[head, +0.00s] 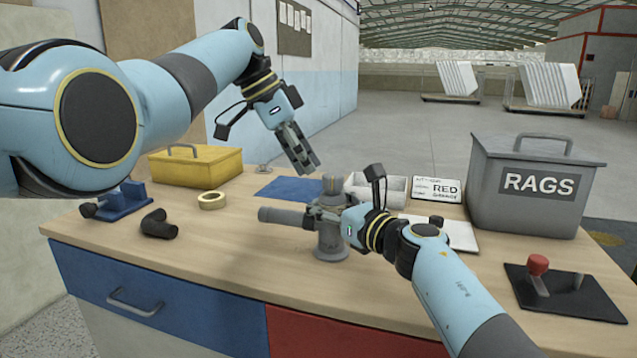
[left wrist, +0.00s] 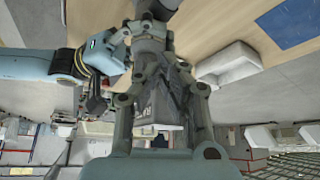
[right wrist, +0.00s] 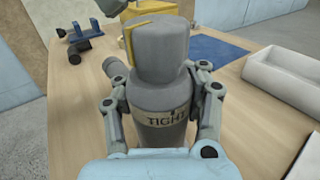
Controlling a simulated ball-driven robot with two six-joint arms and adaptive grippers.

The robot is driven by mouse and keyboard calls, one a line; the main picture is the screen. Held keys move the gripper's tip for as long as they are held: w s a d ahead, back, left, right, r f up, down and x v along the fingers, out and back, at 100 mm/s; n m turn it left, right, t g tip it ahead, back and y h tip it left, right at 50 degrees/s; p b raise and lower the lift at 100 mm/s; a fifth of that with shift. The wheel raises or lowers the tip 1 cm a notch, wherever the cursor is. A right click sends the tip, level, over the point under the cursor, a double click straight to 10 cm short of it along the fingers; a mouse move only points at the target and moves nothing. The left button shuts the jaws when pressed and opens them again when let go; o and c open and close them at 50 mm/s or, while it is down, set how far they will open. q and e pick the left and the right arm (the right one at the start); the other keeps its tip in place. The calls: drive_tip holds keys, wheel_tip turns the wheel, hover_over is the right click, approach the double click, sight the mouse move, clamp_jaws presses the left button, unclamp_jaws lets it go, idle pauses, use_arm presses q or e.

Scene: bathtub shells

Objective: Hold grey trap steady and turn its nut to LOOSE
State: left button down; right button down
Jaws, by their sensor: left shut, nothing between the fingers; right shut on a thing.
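The grey trap (head: 330,240) stands upright on the bench, with a side pipe pointing left. Its nut (head: 331,187) is on top and bears a yellow stripe. In the right wrist view the nut (right wrist: 160,45) has the stripe at its left side, and the body (right wrist: 165,100) below carries a TIGHT label; the stripe is not in line with that label. My right gripper (head: 328,212) is shut on the trap's body, one finger on each side. My left gripper (head: 308,168) is shut and empty, above and left of the nut, apart from it. No LOOSE label shows.
A grey RAGS bin (head: 538,195) stands at right, with a red-knobbed lever (head: 537,268) in front. A white tray (head: 385,188), sign (head: 437,189), blue mat (head: 287,188), tape roll (head: 212,200), black elbow (head: 158,225) and yellow toolbox (head: 197,165) surround the trap.

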use_arm(q)
wheel_tip(320, 180, up, 5)
drive_tip(key=shift+f, duration=0.15)
use_arm(e)
drive_tip(key=c, duration=0.6)
unclamp_jaws()
